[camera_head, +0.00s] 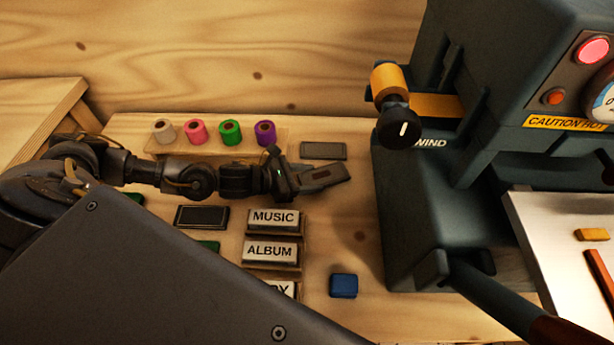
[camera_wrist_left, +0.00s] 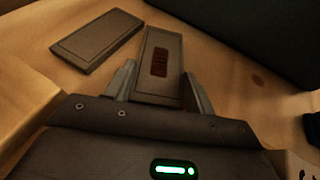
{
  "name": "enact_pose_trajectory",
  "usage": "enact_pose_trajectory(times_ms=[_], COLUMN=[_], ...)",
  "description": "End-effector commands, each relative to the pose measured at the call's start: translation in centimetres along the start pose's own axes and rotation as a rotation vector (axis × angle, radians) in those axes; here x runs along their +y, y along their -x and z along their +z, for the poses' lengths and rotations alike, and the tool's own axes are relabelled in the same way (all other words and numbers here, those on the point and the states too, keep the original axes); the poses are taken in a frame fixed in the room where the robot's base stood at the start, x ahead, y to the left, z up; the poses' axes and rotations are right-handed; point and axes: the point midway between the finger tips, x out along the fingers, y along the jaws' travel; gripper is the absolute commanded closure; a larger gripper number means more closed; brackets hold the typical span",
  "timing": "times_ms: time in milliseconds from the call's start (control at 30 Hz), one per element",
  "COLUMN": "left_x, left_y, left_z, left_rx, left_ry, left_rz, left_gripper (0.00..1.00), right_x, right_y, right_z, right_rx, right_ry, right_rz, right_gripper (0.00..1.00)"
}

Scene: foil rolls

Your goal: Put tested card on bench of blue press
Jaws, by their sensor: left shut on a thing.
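My left gripper (camera_head: 297,183) is shut on a grey card (camera_head: 327,176) with a small reddish-brown mark. In the left wrist view the card (camera_wrist_left: 160,57) sticks out from between the two fingers (camera_wrist_left: 158,88). A second, plain grey card lies on the wooden bench top just beyond it, in the head view (camera_head: 323,150) and in the left wrist view (camera_wrist_left: 98,42). The large dark blue-grey press (camera_head: 425,215) stands to the right of the held card, apart from it. My right gripper is not in view.
White, pink, green and purple foil rolls (camera_head: 231,131) stand on a wooden rack. A gold roll (camera_head: 390,78) sits on the press. Blocks marked MUSIC (camera_head: 273,218) and ALBUM (camera_head: 269,250), a dark pad (camera_head: 202,216) and a blue block (camera_head: 343,286) lie nearer. A pale plate (camera_head: 548,228) is at right.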

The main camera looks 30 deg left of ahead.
Motion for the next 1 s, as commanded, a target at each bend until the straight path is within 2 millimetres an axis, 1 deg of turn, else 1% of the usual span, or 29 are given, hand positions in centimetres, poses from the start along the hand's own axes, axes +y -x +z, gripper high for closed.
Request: enact_pose_trajectory(times_ms=[100,133,267,300,533,633,667,767,1000], left_x=[0.0,0.0,0.0,0.0,0.0,0.0,0.0,0.1,0.0], left_y=[-0.2,-0.1,-0.1,-0.1,-0.1,0.1,0.3,1.8,7.0], left_z=[-0.4,-0.3,-0.2,-0.2,-0.2,0.3,0.0,-0.2,-0.3], left_rx=[-0.001,-0.001,0.0,0.0,0.0,0.0,0.002,0.004,0.005], left_ry=[0.0,0.0,0.0,0.0,0.0,0.0,0.0,0.001,0.0], left_rz=[0.0,0.001,0.0,0.0,0.0,0.0,0.0,0.002,0.001], left_gripper=[0.69,0.43,0.26,0.24,0.24,0.24,0.24,0.24,0.24], right_x=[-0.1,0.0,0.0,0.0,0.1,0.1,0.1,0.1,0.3], right_y=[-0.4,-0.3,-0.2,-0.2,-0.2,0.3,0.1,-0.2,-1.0], right_z=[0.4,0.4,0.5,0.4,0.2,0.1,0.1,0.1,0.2], right_rx=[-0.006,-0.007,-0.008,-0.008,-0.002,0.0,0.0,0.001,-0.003], right_ry=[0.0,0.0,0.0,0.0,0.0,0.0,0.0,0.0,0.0], right_rz=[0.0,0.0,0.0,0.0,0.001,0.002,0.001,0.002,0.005], right_gripper=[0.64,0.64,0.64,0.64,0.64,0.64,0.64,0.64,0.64])
